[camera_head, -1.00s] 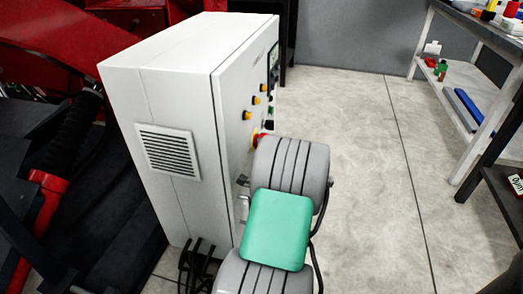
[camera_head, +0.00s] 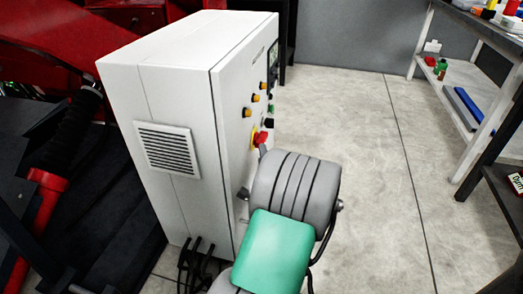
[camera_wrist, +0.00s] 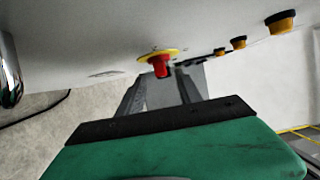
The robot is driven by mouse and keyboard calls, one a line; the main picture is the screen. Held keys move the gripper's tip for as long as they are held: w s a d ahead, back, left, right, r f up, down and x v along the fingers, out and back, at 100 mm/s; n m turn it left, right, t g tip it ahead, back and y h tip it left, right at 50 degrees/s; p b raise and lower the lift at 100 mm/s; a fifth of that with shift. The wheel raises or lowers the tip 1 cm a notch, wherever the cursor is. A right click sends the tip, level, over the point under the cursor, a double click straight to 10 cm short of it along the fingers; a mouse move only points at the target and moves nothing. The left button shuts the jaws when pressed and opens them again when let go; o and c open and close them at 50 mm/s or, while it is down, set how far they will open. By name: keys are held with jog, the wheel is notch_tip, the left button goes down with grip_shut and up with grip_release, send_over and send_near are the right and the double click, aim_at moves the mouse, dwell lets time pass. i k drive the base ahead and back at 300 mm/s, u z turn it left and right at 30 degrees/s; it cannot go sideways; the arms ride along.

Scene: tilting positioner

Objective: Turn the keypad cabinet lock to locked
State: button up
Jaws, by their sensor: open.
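The white cabinet (camera_head: 165,85) stands upright left of my arm. Its right-hand face carries a red knob (camera_head: 262,138) on a yellow plate; this knob also shows in the wrist view (camera_wrist: 160,66). I cannot read any label or lock marking, or tell the knob's exact setting. My gripper (camera_wrist: 162,77) is open, its two grey fingers pointing toward the cabinet face with the red knob between and just beyond their tips. I see no clear contact. In the head view my own arm hides most of the gripper.
Several yellow-black knobs (camera_head: 255,98) sit above the red knob; they also show in the wrist view (camera_wrist: 280,22). A shiny metal part (camera_wrist: 10,72) is at the wrist view's left edge. Black cables (camera_head: 195,262) hang low beside the cabinet. Open floor lies between it and the shelf (camera_head: 465,105).

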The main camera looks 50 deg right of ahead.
aim_at(269, 123)
jog(key=k, duration=1)
